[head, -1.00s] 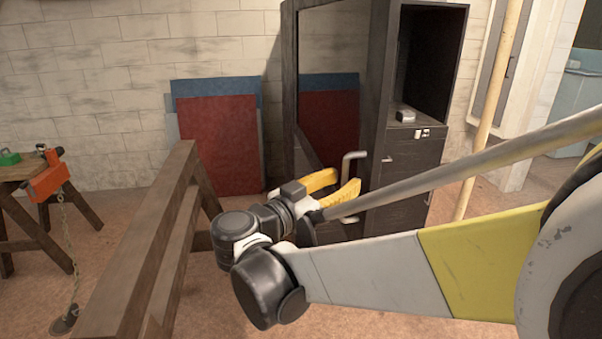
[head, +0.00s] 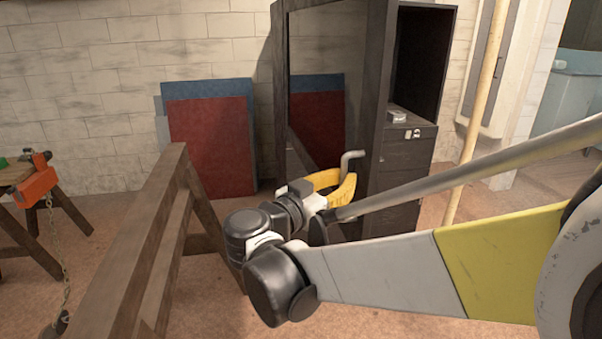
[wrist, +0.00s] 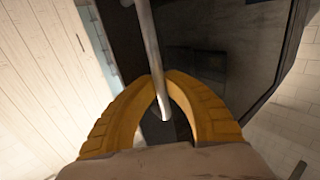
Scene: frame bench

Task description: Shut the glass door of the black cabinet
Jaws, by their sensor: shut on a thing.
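The black cabinet (head: 405,160) stands against the wall, its inner compartment showing at the right. Its glass door (head: 327,42) stands open, swung out to the left, with red and blue panels showing in the glass. The door's grey metal bar handle (head: 352,158) sticks out at the door's lower part. My gripper (head: 350,183) has its yellow fingers shut on this handle. In the wrist view, the fingertips (wrist: 163,88) close around the handle bar (wrist: 146,38), and its end shows between them. The door's lower edge is partly hidden by my arm.
A wooden rail (head: 160,225) stands at the left, close to my arm. Red and blue panels (head: 205,145) lean on the wall. A small grey object (head: 397,116) sits on the cabinet's ledge. A pale pole (head: 480,110) stands to the right.

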